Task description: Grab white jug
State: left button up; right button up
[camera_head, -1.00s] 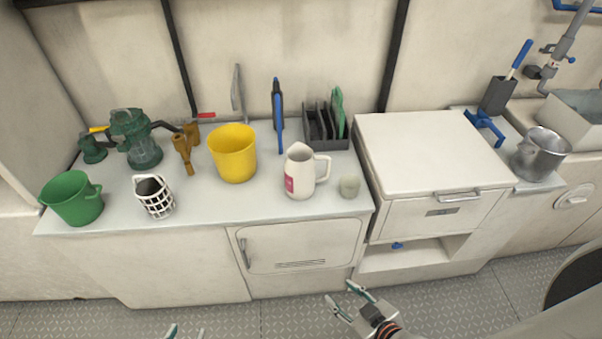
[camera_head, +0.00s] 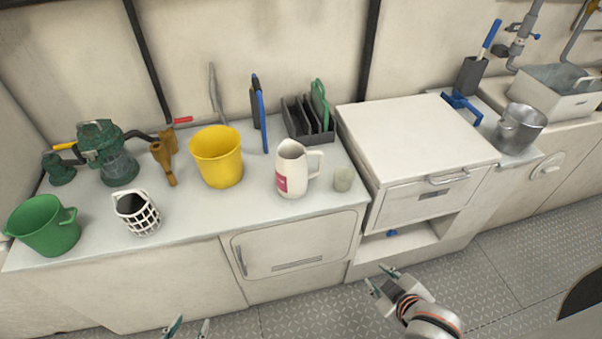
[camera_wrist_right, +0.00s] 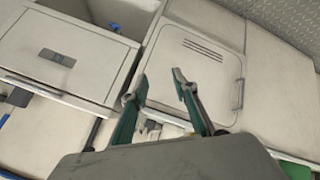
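The white jug (camera_head: 291,170) stands upright on the counter, with a pink label on its front and its handle to the right. My right gripper (camera_head: 381,281) is open and empty, low in front of the cabinets, below and to the right of the jug. In the right wrist view my right gripper (camera_wrist_right: 160,82) shows its two fingers spread with nothing between them. My left gripper (camera_head: 188,328) shows only its fingertips at the bottom edge, apart and empty, well below the counter.
A dark rack (camera_head: 308,121) stands behind. A raised white drawer unit (camera_head: 413,140) borders the counter's right side. The counter front (camera_head: 235,211) before the jug is clear.

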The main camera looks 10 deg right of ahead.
jog(key=w+d+r+n+h+b, duration=0.1)
jog(key=w+d+r+n+h, duration=0.2)
jog(key=d+r, duration=0.3)
jog(key=n+t+y, duration=0.7)
jog(key=n+t, duration=0.2)
jog(key=n, duration=1.9)
send_near(321, 164)
jog(key=w, duration=0.3)
jog(key=shift+d+r+b, duration=0.1)
jog(key=shift+d+b, duration=0.05)
jog(key=shift+b, duration=0.15)
jog(key=shift+w+a+n+y, duration=0.1)
jog(key=shift+a+n+y, duration=0.2)
jog(key=shift+n, duration=0.1)
jog(key=shift+w+a, duration=0.1)
jog(key=shift+w, duration=0.2)
jog(key=x, duration=0.2)
jog(key=shift+w, duration=0.3)
jog(key=x, duration=0.4)
jog(key=shift+w+a, duration=0.1)
jog(key=shift+w, duration=0.1)
pick_arm(q)
jog(key=shift+s+d+f, duration=0.1)
jog(key=shift+s+f, duration=0.1)
jog(key=shift+f, duration=0.35)
jog(key=shift+s+d+f, duration=0.1)
jog(key=shift+s+f, duration=0.1)
jog(key=shift+f, duration=0.3)
pick_arm(e)
grip_shut()
